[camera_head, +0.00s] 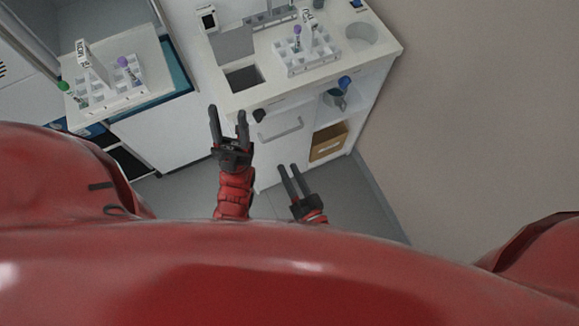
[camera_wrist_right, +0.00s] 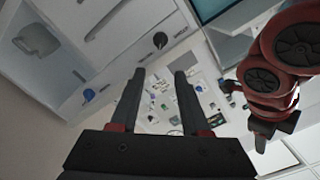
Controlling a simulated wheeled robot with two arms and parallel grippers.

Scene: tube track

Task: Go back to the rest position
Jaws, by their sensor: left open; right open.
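My left gripper (camera_head: 228,124) is open and empty in the head view, in front of the white counter cabinet. My right gripper (camera_head: 288,172) is open and empty, lower and to the right, in front of the cabinet's lower part. In the right wrist view its two fingers (camera_wrist_right: 158,84) stand apart with nothing between them. A red and black arm link of mine (camera_wrist_right: 275,75) shows at the right of that view.
The counter (camera_head: 390,58) carries a white tube rack (camera_head: 310,65) with a purple-capped tube (camera_head: 297,31). A second rack (camera_head: 110,95) stands on the left-hand unit, with purple-capped and green-capped tubes. An open shelf (camera_head: 345,112) is right of the cabinet front. Grey floor lies below.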

